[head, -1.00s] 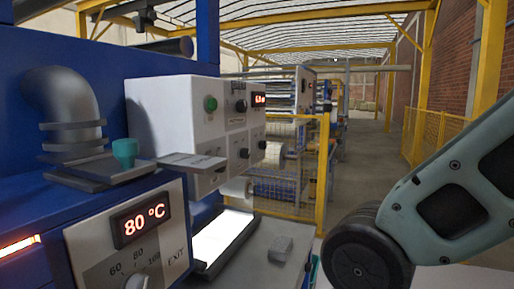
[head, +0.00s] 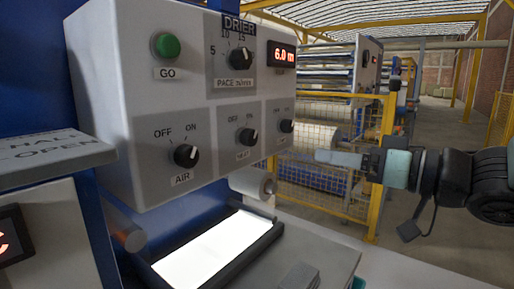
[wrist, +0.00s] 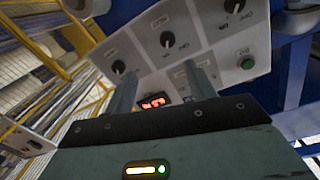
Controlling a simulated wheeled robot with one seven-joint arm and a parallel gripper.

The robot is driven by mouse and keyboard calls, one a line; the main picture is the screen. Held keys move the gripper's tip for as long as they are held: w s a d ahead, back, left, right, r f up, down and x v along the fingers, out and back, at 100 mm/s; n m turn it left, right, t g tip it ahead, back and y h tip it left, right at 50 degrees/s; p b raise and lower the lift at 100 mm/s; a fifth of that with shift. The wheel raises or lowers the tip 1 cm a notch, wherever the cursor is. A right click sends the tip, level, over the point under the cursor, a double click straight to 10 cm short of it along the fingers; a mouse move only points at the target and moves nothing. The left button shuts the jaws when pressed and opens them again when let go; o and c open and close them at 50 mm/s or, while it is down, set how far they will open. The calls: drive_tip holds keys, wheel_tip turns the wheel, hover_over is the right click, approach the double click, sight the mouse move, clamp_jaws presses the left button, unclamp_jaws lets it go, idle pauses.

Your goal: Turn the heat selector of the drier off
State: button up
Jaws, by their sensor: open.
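The drier panel (head: 110,90) is a pale box with black knobs, and it fills the left and middle of the head view. Its heat selector (head: 248,137) is the middle knob of the lower row, with its pointer tilted up and right toward ON. The selector also shows in the wrist view (wrist: 167,39), where the panel appears upside down. My gripper (head: 318,156) is open and empty, to the right of the panel and apart from the knob. In the wrist view its two fingers (wrist: 160,72) point toward the panel, below the heat selector.
The air knob (head: 186,155) and a third knob (head: 286,126) flank the heat selector. Above are a green GO button (head: 166,46), the pace knob (head: 241,58) and a red display (head: 283,54). A glowing tray (head: 212,248) lies below. A yellow fence (head: 378,185) stands behind my gripper.

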drive_tip(key=p, duration=1.5)
approach(254, 139)
drive_tip(key=shift+y, duration=0.4)
drive_tip(key=p+x, duration=0.1)
drive_tip(key=x, duration=0.2)
drive_tip(key=p+x, duration=0.1)
drive_tip(key=x, duration=0.2)
drive_tip(key=p+x, duration=0.1)
drive_tip(key=x, duration=0.2)
drive_tip(key=shift+w+f, duration=0.2)
drive_tip(key=shift+f, duration=0.1)
drive_tip(key=shift+c, duration=0.2)
drive_tip(key=c, duration=0.9)
